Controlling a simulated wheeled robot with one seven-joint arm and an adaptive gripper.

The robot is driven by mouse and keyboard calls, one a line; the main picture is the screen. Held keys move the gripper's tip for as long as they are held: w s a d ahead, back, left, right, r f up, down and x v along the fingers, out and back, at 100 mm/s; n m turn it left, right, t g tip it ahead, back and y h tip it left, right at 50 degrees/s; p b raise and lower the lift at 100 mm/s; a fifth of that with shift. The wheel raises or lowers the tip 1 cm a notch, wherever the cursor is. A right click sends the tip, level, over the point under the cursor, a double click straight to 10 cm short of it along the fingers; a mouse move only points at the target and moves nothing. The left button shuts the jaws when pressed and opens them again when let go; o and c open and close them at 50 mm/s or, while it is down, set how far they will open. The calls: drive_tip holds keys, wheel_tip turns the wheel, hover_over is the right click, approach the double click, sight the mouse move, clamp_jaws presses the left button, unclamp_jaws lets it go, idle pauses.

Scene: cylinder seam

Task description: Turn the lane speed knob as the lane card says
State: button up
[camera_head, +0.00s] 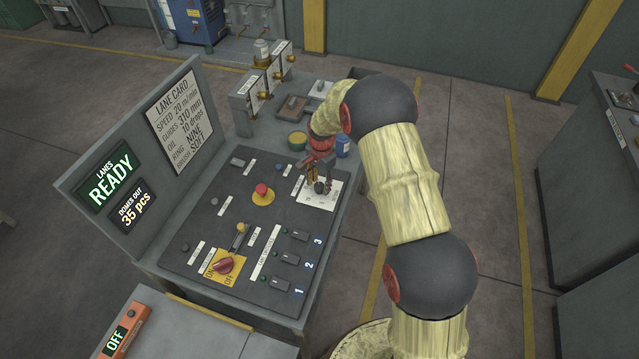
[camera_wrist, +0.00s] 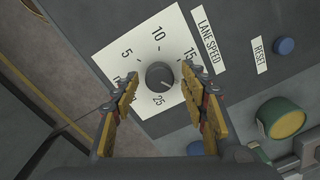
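The lane speed knob (camera_wrist: 160,75) is dark and round, on a white dial plate (camera_wrist: 118,42) labelled LANE SPEED. Numbers 5, 10, 15 and 25 show; I cannot clearly read its pointer. My gripper (camera_wrist: 159,78) is open, with one finger on each side of the knob and a small visible gap to it. In the head view my gripper (camera_head: 320,180) is over the white plate (camera_head: 318,199) at the panel's far right. The lane card (camera_head: 180,120) reads speed 20 m/min, guides 310 mm, oil 10 drops, ring nine, brush soft.
A blue reset button (camera_wrist: 284,46) and a green-rimmed yellow cup (camera_wrist: 281,118) are right of the dial. The panel holds a red button (camera_head: 262,190), a red rotary switch (camera_head: 223,265) and several numbered switches. The READY display (camera_head: 110,176) stands at left.

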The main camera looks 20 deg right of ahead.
sight(321, 187)
wheel_tip(321, 187, up, 12)
drive_tip(key=shift+s, duration=0.2)
idle(0.6)
drive_tip(key=shift+d, duration=0.1)
idle(0.3)
drive_tip(key=s+r+n+t+b, duration=0.1)
drive_tip(key=s+r+n+b, duration=0.3)
drive_tip(key=s, duration=0.8)
drive_tip(key=s+r+n+t+b, duration=0.2)
drive_tip(key=s+r+n+b, duration=0.1)
drive_tip(key=s, duration=1)
drive_tip(key=s+r+n+t+b, duration=0.2)
drive_tip(key=s+r+n+b, duration=0.2)
drive_tip(key=s, duration=0.8)
drive_tip(key=shift+s+r+n+b, duration=0.15)
drive_tip(key=shift+r+n+b, duration=0.2)
drive_tip(key=shift+r+n, duration=0.3)
